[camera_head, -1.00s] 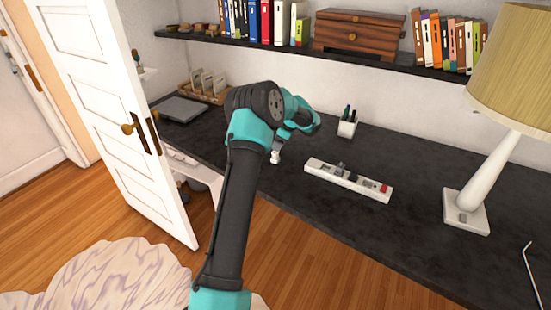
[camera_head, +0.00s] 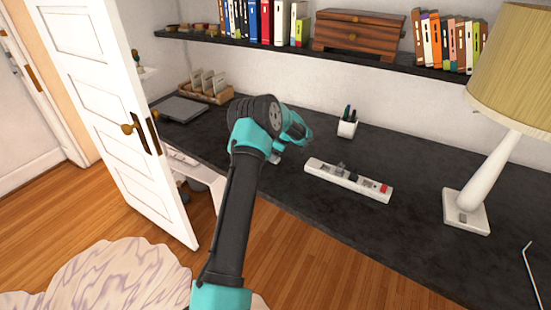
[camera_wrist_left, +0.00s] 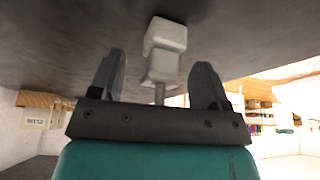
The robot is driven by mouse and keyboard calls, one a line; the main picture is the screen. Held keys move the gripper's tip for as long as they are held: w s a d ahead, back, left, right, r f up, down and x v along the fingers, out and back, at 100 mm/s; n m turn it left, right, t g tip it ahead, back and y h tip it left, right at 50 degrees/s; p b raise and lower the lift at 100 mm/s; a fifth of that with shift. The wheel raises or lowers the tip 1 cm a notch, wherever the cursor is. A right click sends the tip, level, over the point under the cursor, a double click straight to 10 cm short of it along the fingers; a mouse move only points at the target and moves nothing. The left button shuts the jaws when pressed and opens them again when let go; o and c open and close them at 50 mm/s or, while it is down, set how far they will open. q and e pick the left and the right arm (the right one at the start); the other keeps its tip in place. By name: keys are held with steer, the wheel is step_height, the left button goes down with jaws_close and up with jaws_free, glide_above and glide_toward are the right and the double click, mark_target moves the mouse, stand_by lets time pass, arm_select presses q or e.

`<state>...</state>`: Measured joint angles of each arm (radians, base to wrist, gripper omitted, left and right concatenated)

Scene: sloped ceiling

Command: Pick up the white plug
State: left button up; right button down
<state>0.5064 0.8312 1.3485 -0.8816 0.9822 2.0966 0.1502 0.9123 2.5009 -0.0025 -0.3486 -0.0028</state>
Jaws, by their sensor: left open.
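The white plug (camera_wrist_left: 163,52) is between the two fingers of my left gripper (camera_wrist_left: 158,74) in the left wrist view, with a gap on each side. It has a blocky body and a thin stem toward the gripper's base. My left gripper is open and holds nothing. In the head view, the plug (camera_head: 274,158) is on the dark desk, mostly hidden by my left gripper (camera_head: 284,146). My right gripper is not in view.
A white power strip (camera_head: 348,180) lies on the desk (camera_head: 400,235) to the right. A pen holder (camera_head: 347,128) stands behind it. A lamp (camera_head: 467,212) is farther right, and a closed laptop (camera_head: 180,109) is at left. The shelf (camera_head: 370,55) hangs above.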

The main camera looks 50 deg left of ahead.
arm_select(q)
steer(key=shift+s+a+f, duration=0.15)
steer(key=shift+a+f, duration=0.05)
steer(key=shift+f, duration=0.3)
steer(key=c, duration=1.1)
steer(key=shift+r, duration=0.1)
steer(key=shift+r, duration=0.45)
step_height(320, 180, up, 3)
steer(key=shift+f, duration=0.15)
steer(key=s+d, duration=0.3)
steer(key=d, duration=0.1)
steer(key=s+d, duration=0.4)
steer(key=s+d+r, duration=0.1)
steer(key=s+d, duration=0.2)
steer(key=d, duration=0.1)
steer(key=shift+s+r, duration=0.1)
steer(key=shift+s, duration=0.15)
